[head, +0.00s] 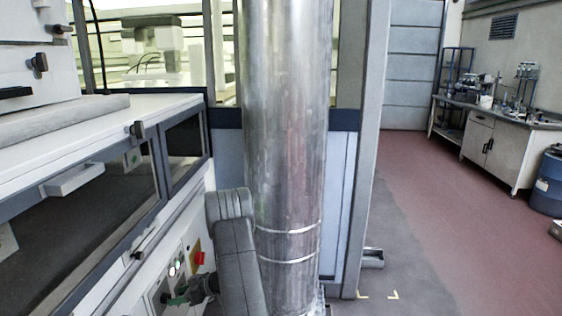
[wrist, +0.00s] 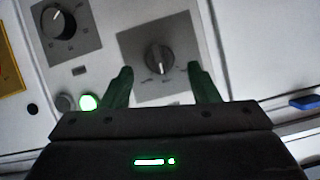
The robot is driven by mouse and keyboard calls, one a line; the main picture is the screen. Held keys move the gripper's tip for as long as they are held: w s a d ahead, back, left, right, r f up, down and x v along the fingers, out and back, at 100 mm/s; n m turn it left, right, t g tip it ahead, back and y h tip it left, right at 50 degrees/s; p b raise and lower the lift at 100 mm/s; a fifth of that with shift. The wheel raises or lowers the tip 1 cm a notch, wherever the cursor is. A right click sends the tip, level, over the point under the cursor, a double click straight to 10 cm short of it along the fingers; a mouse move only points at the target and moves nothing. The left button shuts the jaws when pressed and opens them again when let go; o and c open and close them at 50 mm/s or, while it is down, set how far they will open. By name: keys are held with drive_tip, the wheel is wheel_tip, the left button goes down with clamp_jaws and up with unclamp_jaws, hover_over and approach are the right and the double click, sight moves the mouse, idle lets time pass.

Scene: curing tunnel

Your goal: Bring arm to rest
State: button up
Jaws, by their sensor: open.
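My gripper (wrist: 161,78) is open, with its two dark green fingers apart. In the wrist view a dark rotary knob (wrist: 159,58) on a grey square plate (wrist: 135,42) appears in the gap between the fingertips; I cannot tell whether they touch it. In the head view my gripper (head: 180,297) is low at the left, by the control panel (head: 170,270) of the white machine. My grey arm comes down to it from the right. The panel's lit green button (wrist: 88,102) and a second dark knob (wrist: 58,21) lie left of the fingers.
A tall shiny metal pipe (head: 285,120) stands close behind my arm. The white machine (head: 100,130) with dark windows fills the left. A red switch (head: 198,258) is near my arm.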

drive_tip(key=v, duration=1)
drive_tip(key=x, duration=1.3)
drive_tip(key=s+d+r+n+t+b, duration=0.2)
drive_tip(key=s+d+n+t+b, duration=0.2)
drive_tip(key=d+b, duration=0.5)
drive_tip(key=n+t+b, duration=0.1)
drive_tip(key=n+b, duration=0.1)
drive_tip(key=shift+s+r+n+b, duration=0.3)
drive_tip(key=shift+s+r, duration=0.05)
